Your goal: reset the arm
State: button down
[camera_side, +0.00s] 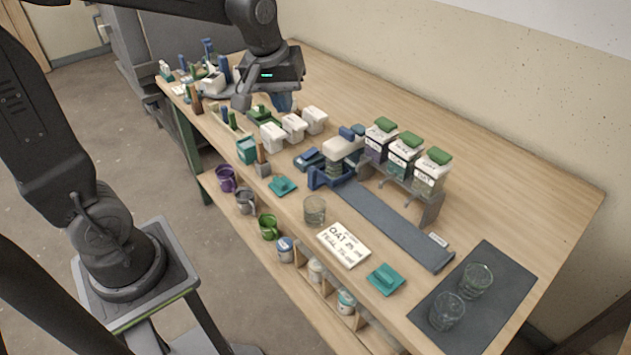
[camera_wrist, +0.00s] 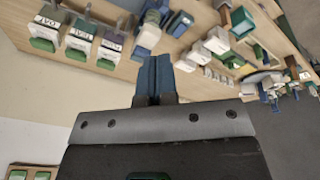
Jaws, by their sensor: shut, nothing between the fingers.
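My gripper (camera_side: 284,103) hangs above the back left part of the wooden table (camera_side: 545,205), close to the white tubs in the side view. Its blue fingers also show at the middle of the wrist view (camera_wrist: 154,75). They are pressed together, with nothing held between them. In the side view the gripper body hides part of the table behind it, and the fingertips are only partly visible.
White tubs (camera_side: 293,127) stand near my gripper. Green-lidded jars (camera_side: 404,158) sit on a raised rack. A blue-grey strip (camera_side: 392,225), a written card (camera_side: 343,245) and a dark mat (camera_side: 478,300) with two glasses lie nearer. The table's back right is clear.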

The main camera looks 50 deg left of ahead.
jog(key=s+d+m+t, duration=0.1)
jog(key=s+d+m, duration=0.2)
jog(key=s, duration=0.4)
jog(key=s+d+r+m+t, duration=0.1)
jog(key=s+d+m, duration=0.1)
jog(key=s+m, duration=0.3)
jog(key=s, duration=0.3)
jog(key=shift+d+h, duration=0.3)
jog(key=shift+d, duration=0.1)
jog(key=c, duration=1.8)
grip_release()
jog(key=shift+w+r, duration=0.1)
